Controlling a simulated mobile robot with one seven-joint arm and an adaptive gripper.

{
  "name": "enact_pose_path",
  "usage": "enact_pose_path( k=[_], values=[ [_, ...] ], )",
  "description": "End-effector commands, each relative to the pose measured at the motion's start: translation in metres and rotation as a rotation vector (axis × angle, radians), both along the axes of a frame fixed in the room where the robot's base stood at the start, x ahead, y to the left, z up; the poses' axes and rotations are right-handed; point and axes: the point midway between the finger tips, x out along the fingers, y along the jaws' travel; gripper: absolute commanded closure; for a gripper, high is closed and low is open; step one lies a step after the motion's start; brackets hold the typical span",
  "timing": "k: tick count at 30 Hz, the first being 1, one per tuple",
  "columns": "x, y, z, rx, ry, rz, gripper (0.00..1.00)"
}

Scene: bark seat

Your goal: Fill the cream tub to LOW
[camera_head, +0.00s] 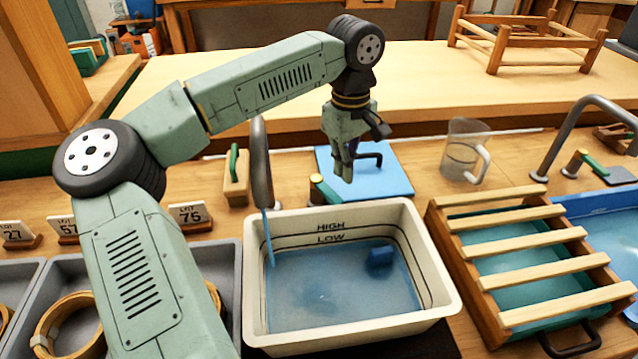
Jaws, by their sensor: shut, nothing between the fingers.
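The cream tub (452,302) stands at the front centre, with HIGH and LOW lines marked on its inner back wall. Blue water (320,290) lies in it, its surface at the back close to just under the LOW line. A thin stream (269,240) runs from the grey tap spout (261,165) at the tub's left back into the water. A brass tap valve (316,182) with a green lever (326,191) stands behind the back rim. My gripper (343,172) is shut and empty, pointing down above the area just behind the rim, right of the lever.
Behind the tub lie a blue mat (397,180) and a dark handle-like thing (373,157). A clear jug (462,150) stands right of them. A slatted wooden rack (535,268) is at right; grey trays (232,262) are at left.

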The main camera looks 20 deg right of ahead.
Motion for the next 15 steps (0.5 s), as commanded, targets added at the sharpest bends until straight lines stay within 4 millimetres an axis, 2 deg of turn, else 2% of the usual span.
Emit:
enact_pose_path(
  k=[3, 15],
  values=[
    [0.0014, -0.0058, 0.0004, 0.000, 0.000, 0.000, 1.00],
    [0.0016, -0.0056, -0.0062, 0.000, 0.000, 0.001, 1.00]
  ],
)
